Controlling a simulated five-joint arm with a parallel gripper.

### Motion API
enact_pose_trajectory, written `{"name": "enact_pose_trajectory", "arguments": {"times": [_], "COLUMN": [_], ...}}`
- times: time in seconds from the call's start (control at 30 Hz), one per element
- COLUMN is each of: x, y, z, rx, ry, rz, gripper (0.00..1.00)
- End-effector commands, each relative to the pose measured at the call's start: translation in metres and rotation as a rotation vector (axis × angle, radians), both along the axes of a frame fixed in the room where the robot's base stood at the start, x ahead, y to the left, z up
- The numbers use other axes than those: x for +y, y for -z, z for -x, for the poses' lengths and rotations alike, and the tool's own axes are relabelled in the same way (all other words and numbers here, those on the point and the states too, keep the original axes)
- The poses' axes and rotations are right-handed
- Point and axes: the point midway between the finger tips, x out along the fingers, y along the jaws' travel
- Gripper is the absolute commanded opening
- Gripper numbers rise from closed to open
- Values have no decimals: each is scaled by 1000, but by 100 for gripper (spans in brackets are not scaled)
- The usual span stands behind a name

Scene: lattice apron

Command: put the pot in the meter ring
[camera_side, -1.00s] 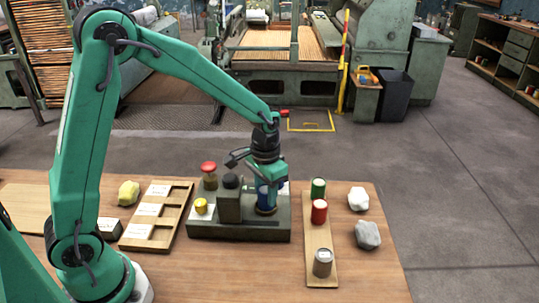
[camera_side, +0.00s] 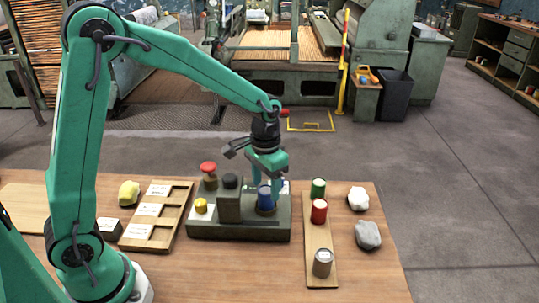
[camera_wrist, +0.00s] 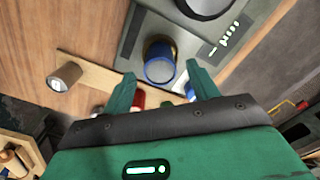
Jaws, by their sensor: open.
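A blue pot (camera_side: 265,197) stands upright in the meter ring (camera_side: 266,211), a brass-coloured ring at the right end of the dark green meter box (camera_side: 235,231). In the wrist view the blue pot (camera_wrist: 160,64) shows end-on, with the ring (camera_wrist: 158,45) around its base. My gripper (camera_side: 270,178) is open above the pot. In the wrist view the fingers of my gripper (camera_wrist: 162,88) are apart with nothing held between them. The ring's far side is hidden by the pot.
A red mushroom button (camera_side: 208,168) and dark post (camera_side: 230,200) rise left of the ring. A labelled wooden tray (camera_side: 157,215) lies further left.

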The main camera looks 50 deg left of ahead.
Motion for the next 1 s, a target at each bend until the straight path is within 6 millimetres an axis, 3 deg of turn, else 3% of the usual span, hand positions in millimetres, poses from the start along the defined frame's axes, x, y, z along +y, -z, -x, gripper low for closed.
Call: {"name": "enact_pose_trajectory", "arguments": {"times": [0.5,0.7,1.0], "x": [0,0,0], "y": [-80,-92,-94], "z": [0,0,0], "rx": [-3,0,1], "ry": [0,0,0], "rz": [0,0,0], "gripper": [59,59,59]}}
